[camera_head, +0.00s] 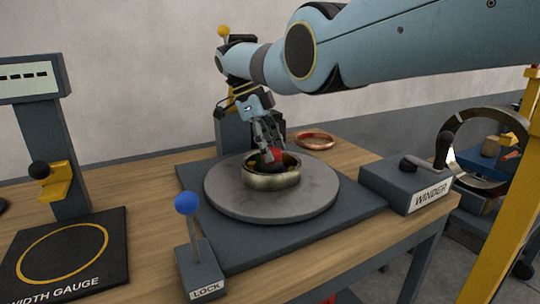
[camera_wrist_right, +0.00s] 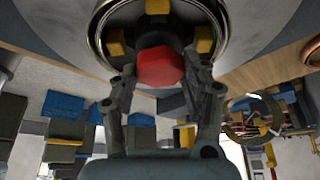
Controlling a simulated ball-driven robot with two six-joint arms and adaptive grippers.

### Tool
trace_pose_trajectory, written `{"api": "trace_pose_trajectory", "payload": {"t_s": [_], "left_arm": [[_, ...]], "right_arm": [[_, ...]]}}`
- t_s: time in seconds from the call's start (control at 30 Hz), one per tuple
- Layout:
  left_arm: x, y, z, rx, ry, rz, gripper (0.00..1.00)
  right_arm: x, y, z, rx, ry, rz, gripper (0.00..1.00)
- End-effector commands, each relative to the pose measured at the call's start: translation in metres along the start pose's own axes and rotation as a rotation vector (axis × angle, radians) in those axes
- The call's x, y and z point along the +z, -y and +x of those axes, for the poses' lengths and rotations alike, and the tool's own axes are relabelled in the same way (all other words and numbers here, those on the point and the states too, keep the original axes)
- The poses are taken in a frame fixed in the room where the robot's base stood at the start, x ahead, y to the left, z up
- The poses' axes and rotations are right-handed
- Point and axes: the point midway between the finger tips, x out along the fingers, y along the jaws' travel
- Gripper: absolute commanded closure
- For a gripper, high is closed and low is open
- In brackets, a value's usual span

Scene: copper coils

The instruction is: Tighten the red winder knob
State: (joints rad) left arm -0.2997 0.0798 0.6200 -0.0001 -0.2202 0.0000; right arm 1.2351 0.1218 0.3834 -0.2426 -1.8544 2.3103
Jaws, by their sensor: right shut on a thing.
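The red winder knob (camera_wrist_right: 160,67) sits at the centre of the round grey turntable, inside a brass-coloured ring (camera_head: 271,180). In the head view only a bit of the red knob (camera_head: 276,154) shows behind my fingers. My right gripper (camera_head: 268,150) reaches down into the ring from above. In the right wrist view my right gripper (camera_wrist_right: 157,80) has a finger on each side of the knob and is shut on it. Yellow blocks (camera_wrist_right: 204,45) on dark jaws stand around the knob inside the ring. My left gripper is in neither view.
The turntable (camera_head: 225,200) rests on a dark base plate on the wooden table. A blue-balled LOCK lever (camera_head: 187,204) stands at the front, the WINDER box (camera_head: 408,182) at right, the width gauge (camera_head: 70,255) at left. A copper ring (camera_head: 316,140) lies behind.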

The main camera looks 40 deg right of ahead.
Motion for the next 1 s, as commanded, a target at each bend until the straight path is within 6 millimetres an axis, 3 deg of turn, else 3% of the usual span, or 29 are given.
{"api": "trace_pose_trajectory", "payload": {"t_s": [0.5,0.53,0.67,1.0], "left_arm": [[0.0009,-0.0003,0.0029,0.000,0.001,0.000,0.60],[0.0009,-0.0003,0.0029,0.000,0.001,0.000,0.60],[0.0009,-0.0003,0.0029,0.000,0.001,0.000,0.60],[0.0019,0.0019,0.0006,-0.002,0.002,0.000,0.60]], "right_arm": [[0.0011,-0.0006,-0.0002,0.007,0.003,0.014,0.86],[0.0011,-0.0006,-0.0002,0.007,0.003,0.014,0.50],[0.0008,-0.0005,-0.0002,0.007,0.002,0.014,0.33],[-0.0001,-0.0003,-0.0009,0.004,0.001,0.008,0.29]]}}
